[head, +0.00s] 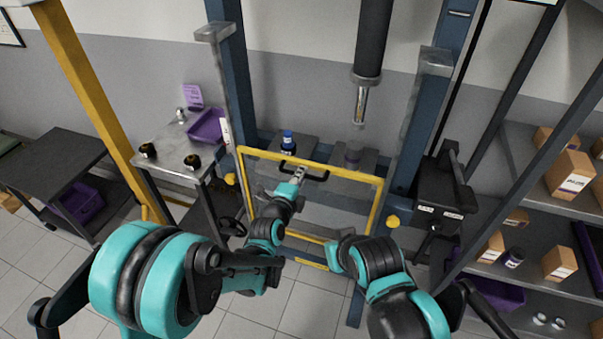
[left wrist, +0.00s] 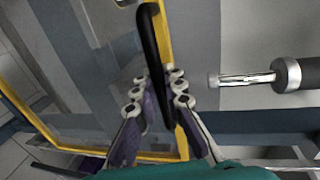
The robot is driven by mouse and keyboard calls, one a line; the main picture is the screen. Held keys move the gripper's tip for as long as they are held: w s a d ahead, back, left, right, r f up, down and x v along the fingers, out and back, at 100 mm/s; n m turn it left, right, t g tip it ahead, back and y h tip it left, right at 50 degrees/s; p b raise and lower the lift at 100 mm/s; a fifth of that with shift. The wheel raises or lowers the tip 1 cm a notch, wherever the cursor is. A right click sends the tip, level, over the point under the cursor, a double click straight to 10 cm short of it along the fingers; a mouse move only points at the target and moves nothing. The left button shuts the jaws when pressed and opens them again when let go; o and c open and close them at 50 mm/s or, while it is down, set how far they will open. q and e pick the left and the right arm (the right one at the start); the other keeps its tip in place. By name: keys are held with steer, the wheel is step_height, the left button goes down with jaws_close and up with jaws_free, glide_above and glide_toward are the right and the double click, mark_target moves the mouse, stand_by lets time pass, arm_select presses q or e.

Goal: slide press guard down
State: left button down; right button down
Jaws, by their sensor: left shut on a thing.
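The press guard (head: 377,212) is a clear panel in a yellow frame, across the front of the blue press. Its top bar is level with the plates behind it. The black handle (head: 318,178) is on the upper part of the guard. My left gripper (head: 299,175) is at the handle's left part. In the left wrist view, the fingers of the left gripper (left wrist: 160,88) are shut on the black handle (left wrist: 149,38), beside the yellow frame (left wrist: 166,45). My right arm is bent low in front of the guard; its gripper does not show.
The press ram (head: 360,105) hangs above and behind the guard. A blue-capped bottle (head: 288,143) stands on a plate behind the guard. A grey cart (head: 166,146) with a purple bin (head: 206,127) is at left. Shelves with boxes (head: 567,178) are at right.

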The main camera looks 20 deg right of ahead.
arm_select(q)
steer(key=b, duration=0.9)
glide_toward(306, 193)
steer(key=x, duration=0.5)
steer(key=shift+w, duration=0.1)
steer(key=c, duration=1.6)
jaws_free()
steer(key=v, duration=1.2)
